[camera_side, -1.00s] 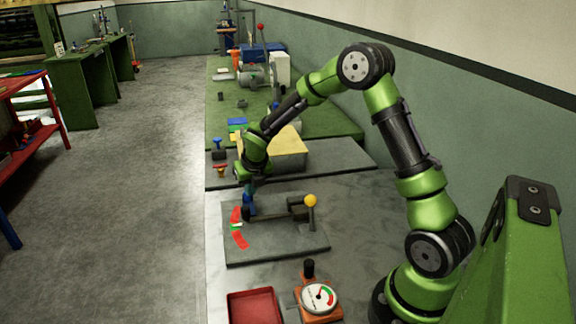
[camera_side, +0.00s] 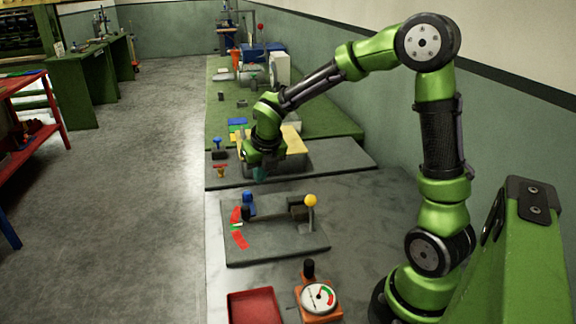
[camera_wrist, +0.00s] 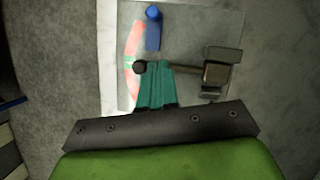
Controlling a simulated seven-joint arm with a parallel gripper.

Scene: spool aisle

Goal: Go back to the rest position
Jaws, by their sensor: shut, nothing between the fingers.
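My gripper (camera_side: 259,173) hangs above the bench in the side view, past the far edge of the grey lever plate (camera_side: 285,243). Its teal fingers (camera_wrist: 156,88) are together and empty in the wrist view. A blue piece (camera_side: 248,198) and a black knob sit at the left, by a red, white and green curved scale (camera_side: 236,226). The wrist view shows the blue piece (camera_wrist: 153,28) and the black knob (camera_wrist: 140,67) below the fingers, apart from them.
A red tray (camera_side: 253,306) and a dial gauge on an orange base (camera_side: 318,298) stand at the near end. A yellow-topped block (camera_side: 291,142) lies behind my gripper. A red shelf (camera_side: 30,130) stands across the clear floor. A wall runs along the right.

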